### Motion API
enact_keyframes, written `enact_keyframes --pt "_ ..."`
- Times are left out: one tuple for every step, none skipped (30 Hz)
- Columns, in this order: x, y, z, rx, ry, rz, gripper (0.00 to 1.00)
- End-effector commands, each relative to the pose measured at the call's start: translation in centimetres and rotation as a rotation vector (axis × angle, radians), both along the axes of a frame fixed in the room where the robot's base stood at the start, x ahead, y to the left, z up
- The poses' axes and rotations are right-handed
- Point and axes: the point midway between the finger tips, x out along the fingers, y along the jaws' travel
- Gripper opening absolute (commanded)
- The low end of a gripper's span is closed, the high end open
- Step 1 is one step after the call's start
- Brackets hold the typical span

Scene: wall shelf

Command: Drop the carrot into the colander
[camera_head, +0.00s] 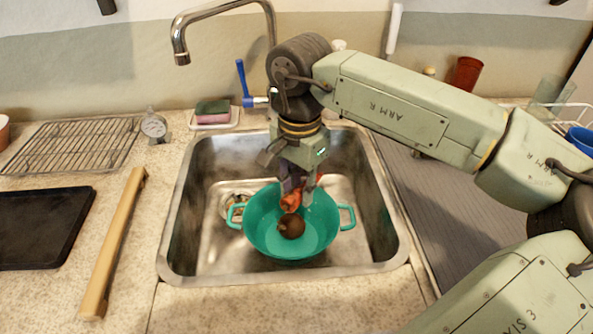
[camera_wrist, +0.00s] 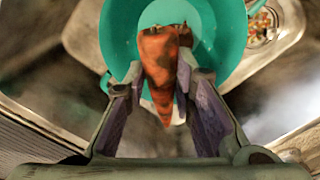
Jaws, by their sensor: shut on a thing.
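The carrot (camera_wrist: 160,65) is orange with dark patches. My gripper (camera_head: 297,193) is shut on it, and in the wrist view the carrot sits between the two fingers (camera_wrist: 160,88). The teal colander (camera_head: 262,232) with two side handles stands in the sink. My gripper holds the carrot over the colander, and the carrot shows in the head view (camera_head: 290,202). A round brown thing (camera_head: 291,226) lies inside the colander. My gripper and wrist hide part of the colander's far rim.
The steel sink (camera_head: 190,240) surrounds the colander, and its drain (camera_head: 236,207) is to the left. A tap (camera_head: 181,50) stands behind.

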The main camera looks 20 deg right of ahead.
Motion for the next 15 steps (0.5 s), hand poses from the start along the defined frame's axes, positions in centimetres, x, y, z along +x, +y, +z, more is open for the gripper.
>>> enact_keyframes --pt "0.0 0.0 -0.3 0.0 0.0 0.0 0.0" --pt "0.0 0.0 -0.4 0.0 0.0 0.0 0.0" --pt "0.0 0.0 -0.6 0.0 0.0 0.0 0.0" --pt "0.0 0.0 -0.7 0.0 0.0 0.0 0.0" --pt "-0.1 0.0 -0.9 0.0 0.001 0.001 0.0" --pt "-0.1 0.0 -1.2 0.0 0.001 0.001 0.0" --pt "-0.1 0.0 -1.4 0.0 0.001 0.001 0.0" --pt "-0.1 0.0 -1.7 0.0 0.001 0.001 0.0" --pt "-0.1 0.0 -2.1 0.0 0.001 0.001 0.0" --pt "-0.1 0.0 -2.5 0.0 0.001 0.001 0.0" --pt "-0.1 0.0 -2.8 0.0 0.001 0.001 0.0" --pt "0.0 0.0 -3.3 0.0 0.001 0.001 0.0" --pt "0.0 0.0 -3.7 0.0 0.001 0.0 0.0" --pt "0.0 0.0 -4.1 0.0 0.001 0.0 0.0" --pt "0.0 0.0 -4.5 0.0 0.001 0.0 0.0"
